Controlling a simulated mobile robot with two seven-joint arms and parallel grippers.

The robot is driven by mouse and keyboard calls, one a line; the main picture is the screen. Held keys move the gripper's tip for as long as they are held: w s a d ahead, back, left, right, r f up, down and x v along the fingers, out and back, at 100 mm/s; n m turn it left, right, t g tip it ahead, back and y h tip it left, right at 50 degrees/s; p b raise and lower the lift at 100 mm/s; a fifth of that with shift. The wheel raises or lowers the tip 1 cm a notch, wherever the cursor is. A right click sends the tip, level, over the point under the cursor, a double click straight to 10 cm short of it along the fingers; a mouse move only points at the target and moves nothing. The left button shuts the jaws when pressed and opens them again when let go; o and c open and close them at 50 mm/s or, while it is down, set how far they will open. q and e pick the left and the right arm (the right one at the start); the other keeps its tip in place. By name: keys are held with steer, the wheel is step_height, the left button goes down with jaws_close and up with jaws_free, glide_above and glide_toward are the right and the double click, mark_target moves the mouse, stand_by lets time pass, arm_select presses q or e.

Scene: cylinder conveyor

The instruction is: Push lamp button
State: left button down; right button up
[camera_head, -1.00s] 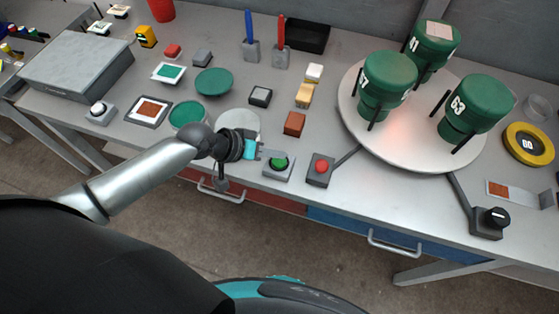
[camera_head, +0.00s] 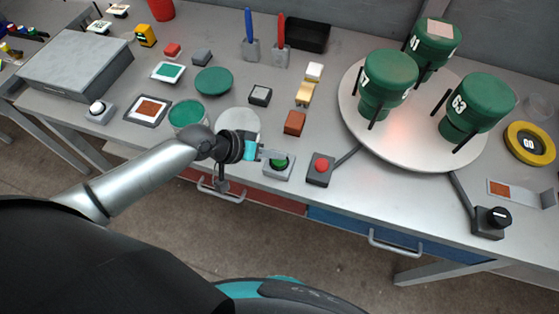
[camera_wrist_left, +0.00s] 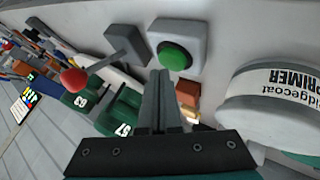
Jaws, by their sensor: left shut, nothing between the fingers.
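A green round button (camera_head: 279,164) sits on a pale square box (camera_head: 267,173) near the front edge of the table. In the left wrist view the green button (camera_wrist_left: 173,55) is just beyond my fingertips. My left gripper (camera_head: 285,155) is shut and empty, with its fingertips at the green button, partly covering it in the head view. The fingers also show in the left wrist view (camera_wrist_left: 160,75). I cannot tell whether they touch the button. Another box with a white round button (camera_head: 97,107) stands at the left. My right gripper is not in view.
A red-knobbed lever box (camera_head: 320,168) stands just right of the green button. A white round turntable (camera_head: 405,150) holds green canisters (camera_head: 387,80). A white primer can (camera_head: 238,122) and green-topped can (camera_head: 187,113) stand by my left gripper. A dark dial box (camera_head: 490,222) is at right.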

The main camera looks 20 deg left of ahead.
mark_target(275, 163)
arm_select(q)
steer(key=shift+f+b, duration=0.35)
steer(key=shift+f, duration=0.15)
stand_by(0.7)
steer(key=shift+r+p, duration=1)
steer(key=shift+p, duration=0.05)
step_height(275, 163, up, 6)
steer(key=p, duration=0.6)
steer(key=shift+f, duration=0.1)
stand_by(1.0)
